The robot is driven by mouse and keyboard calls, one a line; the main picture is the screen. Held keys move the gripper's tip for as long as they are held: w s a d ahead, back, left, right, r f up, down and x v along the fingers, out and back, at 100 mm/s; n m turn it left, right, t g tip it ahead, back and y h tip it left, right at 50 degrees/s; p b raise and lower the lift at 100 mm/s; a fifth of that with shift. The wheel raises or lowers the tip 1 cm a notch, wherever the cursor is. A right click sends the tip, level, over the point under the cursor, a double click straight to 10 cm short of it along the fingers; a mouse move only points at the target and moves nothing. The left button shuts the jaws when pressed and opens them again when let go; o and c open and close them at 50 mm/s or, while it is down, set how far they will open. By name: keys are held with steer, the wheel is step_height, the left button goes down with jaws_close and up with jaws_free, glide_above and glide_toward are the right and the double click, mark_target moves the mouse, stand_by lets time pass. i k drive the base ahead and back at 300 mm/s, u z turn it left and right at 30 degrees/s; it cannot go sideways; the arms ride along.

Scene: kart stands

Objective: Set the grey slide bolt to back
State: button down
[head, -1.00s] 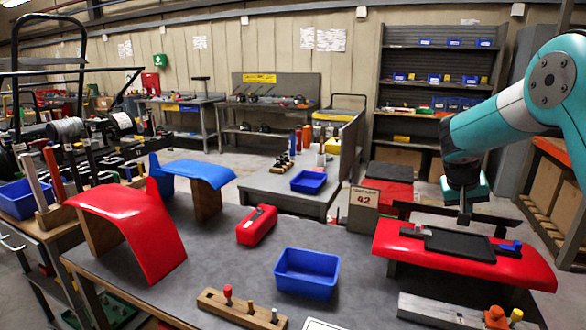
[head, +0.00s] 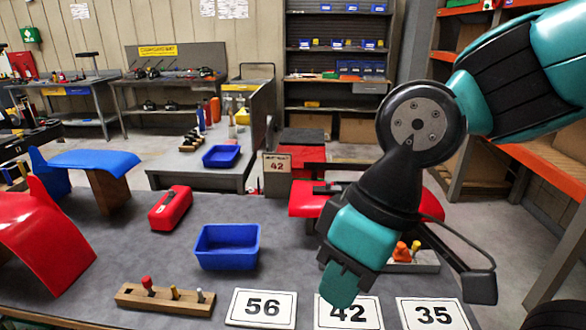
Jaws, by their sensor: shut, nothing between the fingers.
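The red panel (head: 305,204) stands at the right of the grey table, largely hidden behind my arm. A small grey-black fitting (head: 324,188) shows on its left top edge; it looks like the grey slide bolt, but its setting cannot be made out. The dark plate in the panel's middle and the blue fitting on its right are hidden by my arm. My gripper (head: 342,288) points down in front of the panel, over the number cards in the picture. It is shut and empty, and appears clear of the panel.
A blue bin (head: 227,247) and a red box (head: 171,208) stand left of my gripper. A wooden peg block (head: 165,299) and cards 56 (head: 262,308), 42 (head: 368,315) and 35 (head: 432,314) lie at the front. Orange parts (head: 402,252) sit in a tray behind my wrist.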

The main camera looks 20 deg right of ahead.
mark_target(328, 186)
steer(key=z, duration=0.1)
steer(key=k, duration=0.65)
steer(key=u, duration=0.6)
steer(key=i, duration=1.2)
steer(key=z, duration=0.8)
